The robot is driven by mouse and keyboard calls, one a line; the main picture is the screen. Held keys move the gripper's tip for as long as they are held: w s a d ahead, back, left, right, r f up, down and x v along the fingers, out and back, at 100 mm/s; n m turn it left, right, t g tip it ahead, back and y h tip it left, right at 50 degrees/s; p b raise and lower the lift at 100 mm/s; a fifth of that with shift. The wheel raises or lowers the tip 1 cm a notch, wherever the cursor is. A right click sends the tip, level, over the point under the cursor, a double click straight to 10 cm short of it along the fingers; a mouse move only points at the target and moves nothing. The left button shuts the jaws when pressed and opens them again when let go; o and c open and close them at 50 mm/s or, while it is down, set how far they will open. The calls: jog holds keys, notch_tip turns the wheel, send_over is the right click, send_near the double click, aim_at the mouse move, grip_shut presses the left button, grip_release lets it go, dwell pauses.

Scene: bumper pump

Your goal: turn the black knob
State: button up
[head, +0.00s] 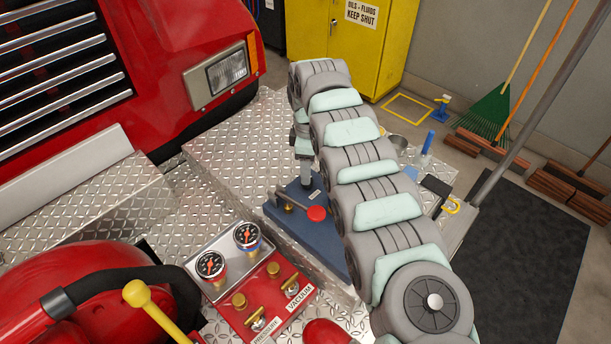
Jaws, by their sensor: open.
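My arm reaches from the lower right up to the middle and bends down at its far end. My gripper (305,170) points down over the blue plate (283,236); it is open, though its fingers are small and hard to make out. I cannot pick out a black knob; it may be hidden behind my gripper or arm. A brass valve (288,206) with a red round handle (316,213) sits on the blue plate, just below my gripper in the picture. I cannot tell whether the gripper touches anything.
Two gauges (211,265) and a red valve panel (251,302) stand in front. A yellow-knobbed lever (137,293) and black hose (110,279) are at the lower left. A blue-handled tool (428,144) and small items lie right of my arm. Open diamond plate (225,165) lies left of it.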

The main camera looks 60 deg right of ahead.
notch_tip(320, 180, down, 4)
jog(key=shift+w, duration=0.1)
jog(key=shift+c, duration=0.5)
grip_shut()
